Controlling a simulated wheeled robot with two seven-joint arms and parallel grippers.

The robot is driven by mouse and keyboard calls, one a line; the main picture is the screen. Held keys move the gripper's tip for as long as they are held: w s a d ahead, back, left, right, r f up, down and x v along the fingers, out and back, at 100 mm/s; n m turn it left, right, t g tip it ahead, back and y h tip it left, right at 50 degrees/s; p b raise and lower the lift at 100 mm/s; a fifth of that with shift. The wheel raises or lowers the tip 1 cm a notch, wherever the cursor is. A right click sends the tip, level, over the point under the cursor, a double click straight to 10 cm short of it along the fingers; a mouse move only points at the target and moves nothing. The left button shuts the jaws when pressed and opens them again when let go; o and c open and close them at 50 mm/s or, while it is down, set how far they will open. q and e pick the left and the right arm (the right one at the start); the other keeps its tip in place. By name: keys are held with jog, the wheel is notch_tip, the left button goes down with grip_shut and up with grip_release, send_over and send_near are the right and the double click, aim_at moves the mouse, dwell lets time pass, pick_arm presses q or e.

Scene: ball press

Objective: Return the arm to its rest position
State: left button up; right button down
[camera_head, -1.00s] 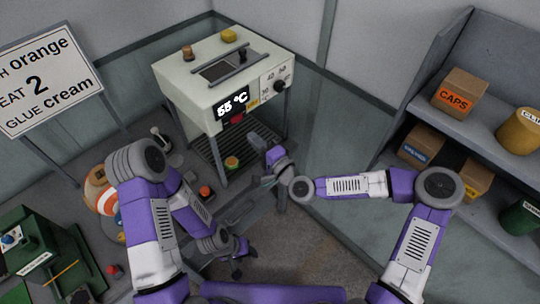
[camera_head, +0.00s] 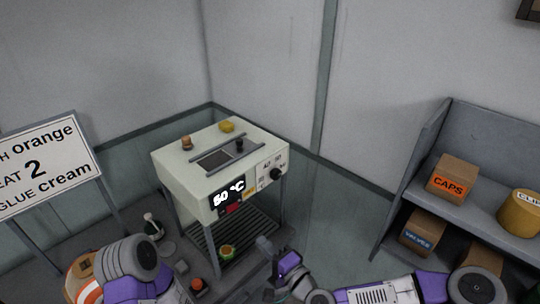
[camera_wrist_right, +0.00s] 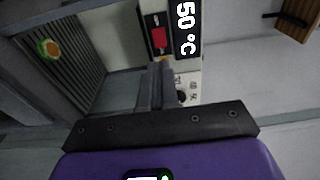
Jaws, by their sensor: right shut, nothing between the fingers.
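My right gripper (camera_head: 266,245) is in front of the white heating machine (camera_head: 228,165), low and near its front right leg. In the right wrist view its two fingers (camera_wrist_right: 160,75) are together with nothing between them. The machine's display (camera_head: 228,194) reads 50 °C, with a red button (camera_head: 233,208) below it and a dark knob (camera_head: 276,174) to the right. A small orange and green round piece (camera_head: 227,252) sits on the slatted shelf under the machine. My left arm shows at the lower left; its gripper is out of view.
A sign (camera_head: 40,165) stands at the left. A grey shelf (camera_head: 440,197) at the right holds a CAPS box (camera_head: 453,180), a VALVES box (camera_head: 423,233) and a yellow container (camera_head: 520,212). A red button (camera_head: 197,285) is low in front of the machine.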

jog(key=s+f+n+g+h+b, duration=0.2)
jog(key=s+f+g+b, duration=0.15)
jog(key=f, duration=0.95)
jog(key=s+f+n+g+h+b, duration=0.15)
jog(key=s+f+g, duration=0.3)
jog(key=f, duration=0.85)
jog(key=s+d+f+n+g+h+b, duration=0.3)
jog(key=s+d+f+g+h+b, duration=0.1)
jog(key=s+d+f, duration=0.8)
notch_tip(320, 180, down, 3)
jog(key=shift+r+g, duration=0.15)
jog(key=shift+g, duration=0.35)
